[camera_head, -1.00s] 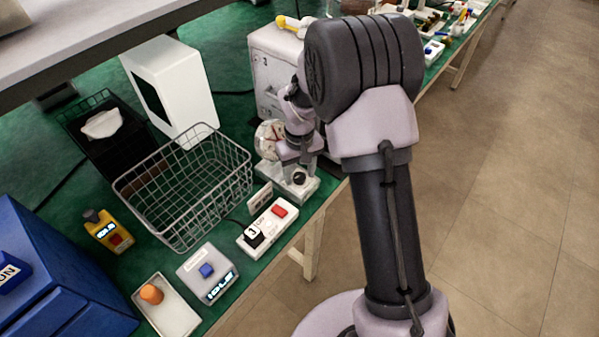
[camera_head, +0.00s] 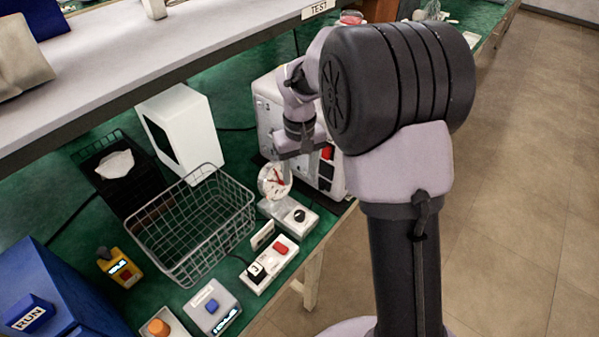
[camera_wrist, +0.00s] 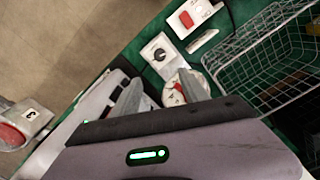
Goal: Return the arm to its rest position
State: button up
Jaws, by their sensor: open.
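My arm stands in the right half of the head view, with its dark elbow joint high and the forearm reaching down to the left. My gripper (camera_head: 300,152) hangs over the bench's front edge, close to the pump's front and above the white knob box (camera_head: 290,214). In the wrist view the two grey fingers of my gripper (camera_wrist: 161,92) are apart with nothing held between them. The round dial gauge (camera_head: 274,181) stands just left of the gripper; in the wrist view the gauge (camera_wrist: 174,95) is partly hidden by a finger.
A white pump housing (camera_head: 268,105) stands behind the gripper. A wire basket (camera_head: 192,250), a switch box with a red button (camera_head: 281,248) and a blue-button box (camera_head: 212,306) lie to the left. A grey shelf (camera_head: 190,50) overhangs the bench. The floor (camera_head: 530,190) at right is clear.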

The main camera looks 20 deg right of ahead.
jog(key=s+a+r+m+t+b, duration=0.1)
jog(key=s+r+m+t, duration=0.1)
jog(key=s+r, duration=0.6)
jog(key=s+a+r+m+t+y+b, duration=0.1)
jog(key=s+r+m+t, duration=0.1)
jog(key=s, duration=0.6)
jog(key=s+a+r+m+t+y, duration=0.1)
jog(key=s+a+r+m, duration=0.1)
jog(key=s, duration=0.7)
jog(key=shift+s+t+b, duration=0.15)
jog(key=shift+t+b, duration=0.2)
jog(key=shift+t, duration=0.05)
